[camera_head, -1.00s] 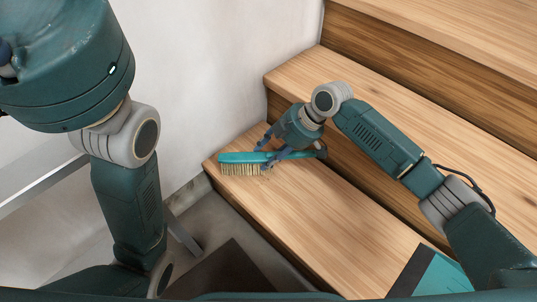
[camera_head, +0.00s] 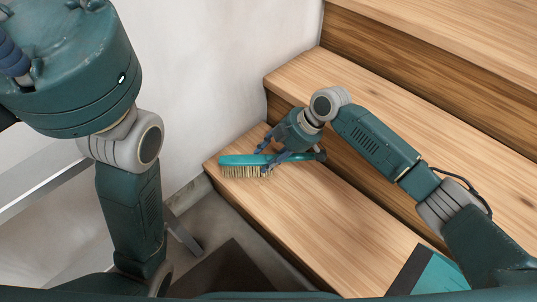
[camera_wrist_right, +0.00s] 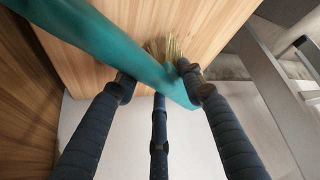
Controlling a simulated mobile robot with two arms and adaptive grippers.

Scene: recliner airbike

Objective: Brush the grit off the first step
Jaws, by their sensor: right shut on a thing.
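A teal brush (camera_head: 238,160) with pale bristles lies across the left end of the lowest wooden step (camera_head: 310,225), bristles facing the front edge and at or close to the tread. My right gripper (camera_head: 272,158) is shut on its handle. In the right wrist view the dark blue fingers of my right gripper (camera_wrist_right: 160,92) close around the teal brush (camera_wrist_right: 110,45), with some bristles showing beyond. I cannot make out grit clearly; the bristles cover part of the tread. My left gripper (camera_head: 12,58) shows only partly at the upper left edge, its jaws hidden.
Higher steps (camera_head: 400,120) rise behind the first step. A white wall (camera_head: 210,80) borders its left end. A teal and black flat object (camera_head: 440,275) is at the lower right. A dark brown mat (camera_head: 232,272) lies below. The middle of the first step is clear.

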